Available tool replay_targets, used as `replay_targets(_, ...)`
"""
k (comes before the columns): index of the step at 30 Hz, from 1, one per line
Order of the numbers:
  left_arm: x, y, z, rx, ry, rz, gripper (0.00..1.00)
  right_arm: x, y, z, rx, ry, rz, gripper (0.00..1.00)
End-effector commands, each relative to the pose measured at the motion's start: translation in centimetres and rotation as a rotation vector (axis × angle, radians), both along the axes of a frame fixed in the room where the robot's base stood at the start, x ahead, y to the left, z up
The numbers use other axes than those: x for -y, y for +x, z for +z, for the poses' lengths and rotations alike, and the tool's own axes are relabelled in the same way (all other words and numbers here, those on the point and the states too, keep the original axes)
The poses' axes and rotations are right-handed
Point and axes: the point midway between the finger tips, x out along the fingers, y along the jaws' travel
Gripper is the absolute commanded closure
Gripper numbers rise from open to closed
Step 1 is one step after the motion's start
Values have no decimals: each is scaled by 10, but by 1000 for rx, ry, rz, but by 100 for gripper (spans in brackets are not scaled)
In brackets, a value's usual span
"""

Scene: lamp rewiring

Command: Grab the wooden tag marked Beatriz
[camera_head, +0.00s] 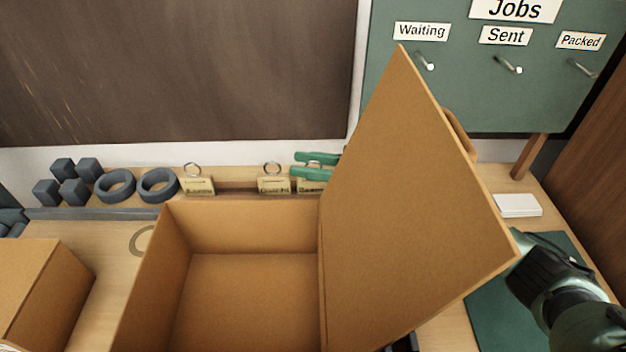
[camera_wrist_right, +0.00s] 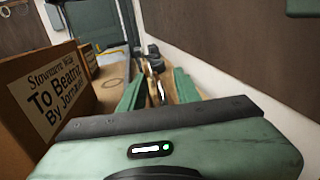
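Three wooden tags with metal rings stand in a row at the back of the bench in the head view: a left tag (camera_head: 198,187), a middle tag (camera_head: 273,186) and a right tag (camera_head: 309,187). Their lettering is too small to read surely. My right gripper (camera_head: 317,166) is at the right tag, its green fingers apart around the ring area; the flap hides part of it. In the right wrist view, my right gripper (camera_wrist_right: 158,92) has its fingers apart, with the tags' row between and beyond them. Contact cannot be told. My left gripper is not in view.
An open cardboard box (camera_head: 180,245) stands in front, its raised flap (camera_head: 410,200) hiding much of my right arm. Grey rings (camera_head: 115,186) and several grey blocks (camera_head: 74,192) lie at back left. A green board (camera_head: 480,85) with hooks stands behind. Another box (camera_head: 40,290) is at left.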

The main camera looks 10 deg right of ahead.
Motion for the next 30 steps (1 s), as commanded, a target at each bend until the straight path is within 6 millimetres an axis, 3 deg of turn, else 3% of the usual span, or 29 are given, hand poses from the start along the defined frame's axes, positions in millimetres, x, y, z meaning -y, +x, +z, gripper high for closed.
replay_targets(5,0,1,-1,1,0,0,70,0,0,-1,0,-1,0,68)
replay_targets(8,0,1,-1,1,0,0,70,0,0,-1,0,-1,0,95)
replay_targets(9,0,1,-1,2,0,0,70,0,0,-1,0,-1,0,100)
replay_targets(30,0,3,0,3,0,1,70,0,0,-1,-1,-1,0,100)
